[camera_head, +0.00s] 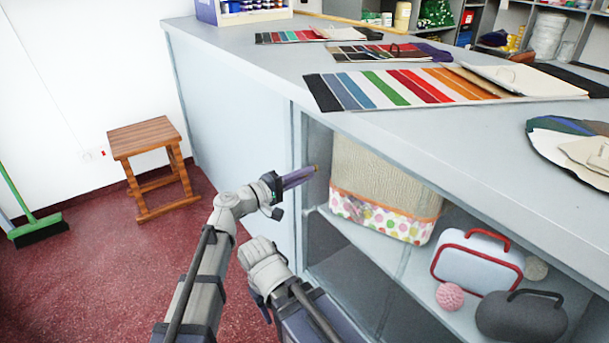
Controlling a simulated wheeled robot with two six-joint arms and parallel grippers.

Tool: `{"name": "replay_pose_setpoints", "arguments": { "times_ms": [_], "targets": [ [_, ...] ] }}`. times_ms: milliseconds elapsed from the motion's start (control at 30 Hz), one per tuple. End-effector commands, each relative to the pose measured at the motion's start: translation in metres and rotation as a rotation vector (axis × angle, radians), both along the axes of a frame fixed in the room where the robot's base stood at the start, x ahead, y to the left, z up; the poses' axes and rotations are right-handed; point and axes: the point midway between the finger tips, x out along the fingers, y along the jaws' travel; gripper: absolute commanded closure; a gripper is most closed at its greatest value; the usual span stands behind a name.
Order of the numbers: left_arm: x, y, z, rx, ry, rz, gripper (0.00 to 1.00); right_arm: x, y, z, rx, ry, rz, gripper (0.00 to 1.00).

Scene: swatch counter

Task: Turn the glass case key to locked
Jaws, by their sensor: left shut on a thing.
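The glass case appears to be the compartment under the grey counter, with a pale upright frame (298,150) at its left; I cannot make out the glass pane itself. My left gripper (315,169) reaches to this frame near the compartment's upper left corner. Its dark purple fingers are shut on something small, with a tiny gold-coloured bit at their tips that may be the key. The fingers hide most of it, so its turn angle and the lock cannot be made out. My right gripper is not in view.
Inside the compartment are a woven basket with a dotted band (385,215), a red-trimmed white case (478,262), a pink ball (450,295) and a dark grey bag (522,318). Swatch cards (410,86) lie on the counter. A wooden stool (146,140) stands on the open red floor.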

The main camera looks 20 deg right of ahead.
Motion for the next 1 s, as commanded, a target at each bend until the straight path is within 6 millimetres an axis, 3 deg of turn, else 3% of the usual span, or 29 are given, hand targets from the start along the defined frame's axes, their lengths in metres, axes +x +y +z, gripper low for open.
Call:
{"name": "replay_pose_setpoints", "arguments": {
  "times_ms": [100,133,367,667,1000],
  "targets": [
    [-0.001,0.0,-0.001,0.002,0.0,-0.001,1.0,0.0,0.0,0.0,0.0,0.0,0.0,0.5],
    [-0.001,0.0,-0.001,0.002,0.0,-0.001,0.87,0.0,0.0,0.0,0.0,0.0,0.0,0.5],
    [0.0,0.0,0.0,0.001,0.0,0.0,0.61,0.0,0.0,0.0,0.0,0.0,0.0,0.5],
    [-0.002,0.004,0.0,0.001,0.001,0.0,0.61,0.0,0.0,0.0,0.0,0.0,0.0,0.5],
    [-0.021,0.053,0.0,0.001,0.001,0.002,0.61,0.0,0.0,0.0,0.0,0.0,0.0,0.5]
  ]
}}
